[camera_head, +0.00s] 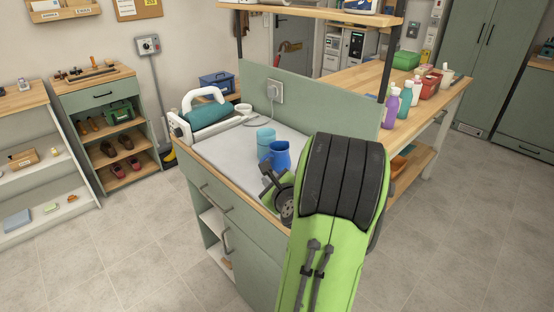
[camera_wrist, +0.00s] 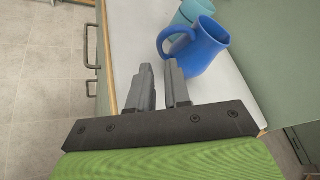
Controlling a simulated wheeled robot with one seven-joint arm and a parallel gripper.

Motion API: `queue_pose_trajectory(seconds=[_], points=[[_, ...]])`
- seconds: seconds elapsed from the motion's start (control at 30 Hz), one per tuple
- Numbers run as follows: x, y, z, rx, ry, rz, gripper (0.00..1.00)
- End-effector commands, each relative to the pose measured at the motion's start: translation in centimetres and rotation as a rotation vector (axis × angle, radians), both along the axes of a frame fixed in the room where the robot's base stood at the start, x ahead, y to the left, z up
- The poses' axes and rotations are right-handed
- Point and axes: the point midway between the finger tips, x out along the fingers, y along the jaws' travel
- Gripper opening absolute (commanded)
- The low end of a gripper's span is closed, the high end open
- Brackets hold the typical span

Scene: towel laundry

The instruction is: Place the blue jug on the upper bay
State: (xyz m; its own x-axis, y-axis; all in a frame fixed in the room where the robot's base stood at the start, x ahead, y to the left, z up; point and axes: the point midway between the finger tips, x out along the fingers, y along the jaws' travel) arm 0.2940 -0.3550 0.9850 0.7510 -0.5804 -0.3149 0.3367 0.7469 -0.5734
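The blue jug (camera_head: 280,157) stands upright on the pale counter top, beside a teal cup (camera_head: 265,139). In the wrist view the jug (camera_wrist: 206,47) is just ahead and right of my gripper, with its handle toward the left. My gripper (camera_wrist: 160,82) is empty, its two grey fingers apart with a gap between them. In the head view my gripper (camera_head: 269,180) is low over the counter's front edge, near the jug and not touching it. Under the cabinet's drawer, an open upper bay (camera_head: 212,221) shows at the left. Its inside is mostly hidden.
A green upright panel (camera_head: 310,100) backs the counter, and a wooden shelf (camera_head: 310,12) runs above. A white machine with a teal roll (camera_head: 207,115) stands at the counter's left end. Several bottles (camera_head: 391,105) stand on the wooden bench behind. The floor at left is clear.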

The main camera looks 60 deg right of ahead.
Motion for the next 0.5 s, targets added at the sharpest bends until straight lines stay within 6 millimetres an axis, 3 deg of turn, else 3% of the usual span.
queue_pose_trajectory(seconds=[0.3,0.5], points=[[3.8,-2.9,-1.6,-0.002,0.0,0.002,0.17],[4.4,-3.5,-1.8,-0.001,-0.001,-0.002,0.17]])
